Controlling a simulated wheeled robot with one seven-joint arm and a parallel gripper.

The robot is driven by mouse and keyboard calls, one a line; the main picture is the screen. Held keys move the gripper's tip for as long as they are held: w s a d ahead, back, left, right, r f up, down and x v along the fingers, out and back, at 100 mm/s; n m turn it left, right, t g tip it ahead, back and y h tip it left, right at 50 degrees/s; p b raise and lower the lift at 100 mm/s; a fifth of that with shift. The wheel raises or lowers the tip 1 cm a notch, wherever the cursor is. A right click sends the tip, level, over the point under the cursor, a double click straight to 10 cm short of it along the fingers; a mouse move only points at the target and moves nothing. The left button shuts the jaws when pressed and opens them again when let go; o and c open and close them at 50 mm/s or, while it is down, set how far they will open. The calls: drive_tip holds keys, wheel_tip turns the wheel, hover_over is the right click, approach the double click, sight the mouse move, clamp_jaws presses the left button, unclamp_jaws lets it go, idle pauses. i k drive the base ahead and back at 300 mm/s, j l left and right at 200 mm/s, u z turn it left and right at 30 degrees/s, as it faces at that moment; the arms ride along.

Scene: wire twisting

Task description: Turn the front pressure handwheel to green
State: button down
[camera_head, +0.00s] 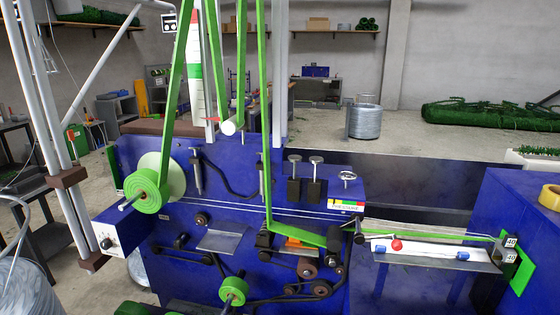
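A small silver handwheel (347,177) stands on top of the blue machine (220,180), right of centre in the head view. Below it on the machine's front face is a label with coloured bands (346,204) and small lettering. The bands include red, yellow and green. I cannot make out a pointer on this label. My gripper is not in view, and nothing visible touches the handwheel.
Two upright knobbed screws (315,170) stand just left of the handwheel. Green belts run up from green rollers (146,190). A tall coloured scale (195,75) stands behind. A tray (430,256) with a red knob (397,245) lies right. The space above the handwheel looks clear.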

sight(348, 177)
drive_tip(key=i+j+u, duration=0.1)
drive_tip(key=i+j, duration=0.6)
drive_tip(key=j, duration=0.15)
